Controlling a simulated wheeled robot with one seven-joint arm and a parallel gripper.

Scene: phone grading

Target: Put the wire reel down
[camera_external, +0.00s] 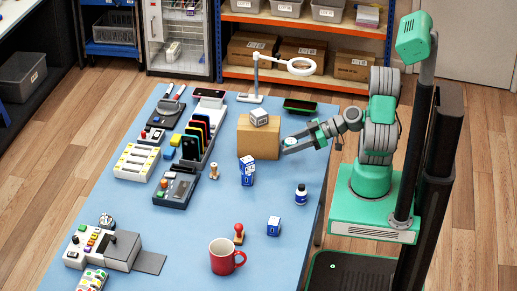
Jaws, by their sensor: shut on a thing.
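My gripper (289,144) reaches in from the right over the far right part of the blue table (310,255). It is shut on a small pale round thing (291,140), which looks like the wire reel. The fingers partly hide the reel, and its details are too small to make out. The reel is just right of a cardboard box (259,141). I cannot tell whether it touches the table or is held a little above it.
A white and grey cube (259,117) sits on the cardboard box. A magnifier lamp (300,66) and a dark green tray (300,106) are behind. A blue-and-white bottle (301,195), stacked blue boxes (247,172) and a red mug (224,257) stand nearer. The table's right edge is close.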

